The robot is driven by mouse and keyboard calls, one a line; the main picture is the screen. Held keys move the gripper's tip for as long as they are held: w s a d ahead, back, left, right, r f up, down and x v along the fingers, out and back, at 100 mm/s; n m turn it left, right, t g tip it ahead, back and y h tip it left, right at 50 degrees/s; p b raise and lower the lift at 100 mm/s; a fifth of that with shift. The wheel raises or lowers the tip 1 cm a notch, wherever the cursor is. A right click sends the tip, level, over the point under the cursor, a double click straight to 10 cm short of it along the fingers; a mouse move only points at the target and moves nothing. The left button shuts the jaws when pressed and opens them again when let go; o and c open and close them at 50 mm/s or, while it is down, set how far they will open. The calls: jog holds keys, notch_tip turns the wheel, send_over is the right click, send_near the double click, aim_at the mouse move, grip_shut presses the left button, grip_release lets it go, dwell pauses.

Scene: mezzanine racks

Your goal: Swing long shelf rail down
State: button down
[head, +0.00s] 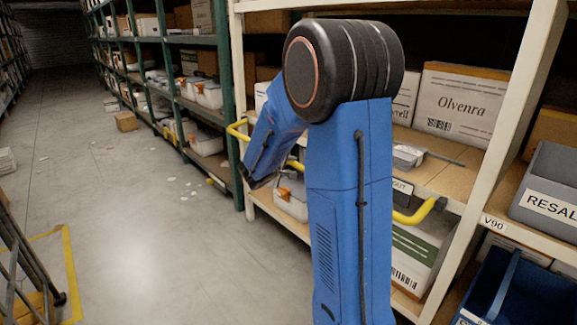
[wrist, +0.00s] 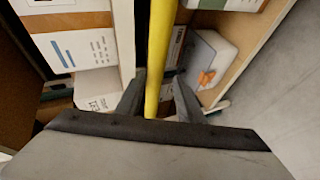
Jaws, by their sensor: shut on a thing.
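The long shelf rail is a yellow bar across the front of the cream-framed shelf bay. In the head view its curved right end (head: 417,214) and far left end show, and my blue arm hides much of its middle. In the wrist view the rail (wrist: 160,50) runs from the top edge down between the fingers of my gripper (wrist: 158,95). My gripper is shut on the rail. The exact contact is partly hidden by the gripper body. In the head view I cannot make out the fingers.
The bay holds cartons (head: 459,105) and a white bin with an orange latch (head: 290,198). A cream upright (head: 497,140) stands right of the rail. Grey and blue bins are at far right. The aisle floor (head: 150,230) is mostly clear; a ladder-like frame stands at left.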

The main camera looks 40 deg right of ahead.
jog(key=c, duration=1.6)
grip_release()
jog(key=shift+s+d+f, duration=0.1)
jog(key=shift+s+f, duration=0.1)
jog(key=shift+f, duration=0.75)
jog(key=shift+o, duration=0.2)
jog(key=shift+r, duration=0.1)
jog(key=v, duration=1.7)
jog(key=shift+r, duration=0.3)
jog(key=shift+w, duration=0.1)
